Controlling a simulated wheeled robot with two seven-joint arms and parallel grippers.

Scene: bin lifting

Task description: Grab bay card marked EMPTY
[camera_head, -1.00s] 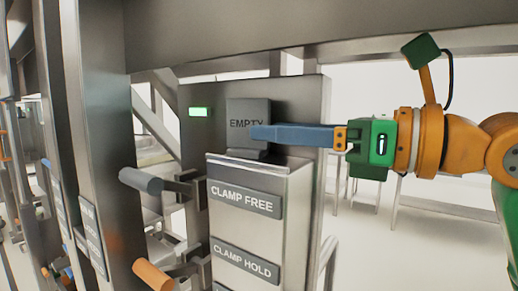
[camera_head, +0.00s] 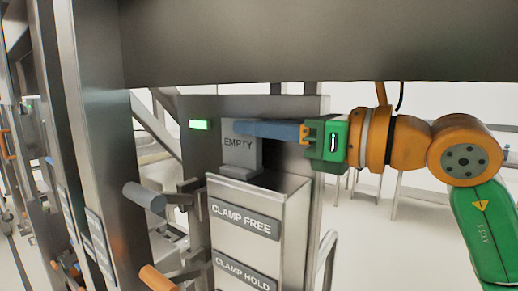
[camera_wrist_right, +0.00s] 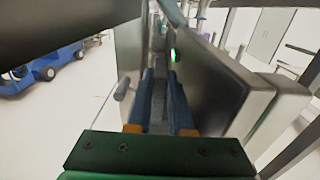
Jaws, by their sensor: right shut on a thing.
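The grey bay card (camera_head: 239,153) marked EMPTY stands slightly tilted above the open top of a metal holder box (camera_head: 258,184), in front of a metal panel. My right gripper (camera_head: 245,128) comes in from the right and is shut on the card's upper part. In the right wrist view the blue fingers (camera_wrist_right: 160,100) are close together with the grey card (camera_wrist_right: 158,116) between them. The card's lower edge is near the box's rim; whether it still touches the box I cannot tell. My left gripper is not in view.
Labels CLAMP FREE (camera_head: 244,218) and CLAMP HOLD (camera_head: 244,270) are on the box front. A grey-tipped lever (camera_head: 145,197) and an orange-tipped lever (camera_head: 156,279) stick out at left. A green light (camera_head: 200,125) glows on the panel. A wide metal beam (camera_head: 320,45) crosses above the gripper.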

